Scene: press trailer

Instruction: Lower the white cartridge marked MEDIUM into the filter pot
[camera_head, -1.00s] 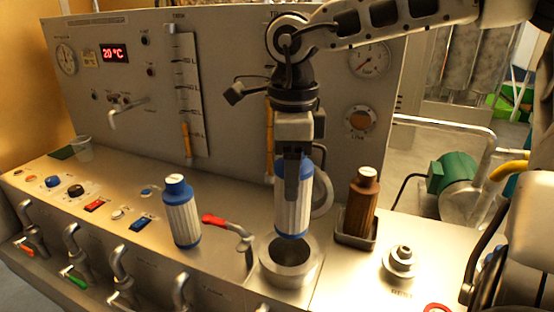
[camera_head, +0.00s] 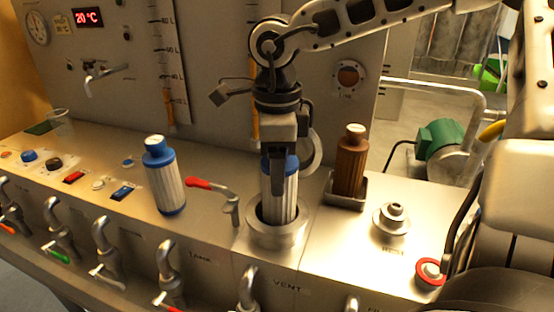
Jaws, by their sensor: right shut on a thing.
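My right gripper (camera_head: 279,165) comes down from above and is shut on a white pleated cartridge (camera_head: 280,200) with a blue top. The cartridge is upright, and its lower end is inside the round metal filter pot (camera_head: 277,238), hidden by the rim. Its marking cannot be read. A second white cartridge with blue ends (camera_head: 165,180) stands on the bench to the left. A brown cartridge (camera_head: 351,162) stands in a square tray to the right. My left gripper is not in view.
A red-handled lever (camera_head: 213,188) stands just left of the pot. A metal knob-like fitting (camera_head: 394,217) and a red-ringed button (camera_head: 430,272) are to the right. Several taps line the front edge. A clear cup (camera_head: 61,121) is at the back left.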

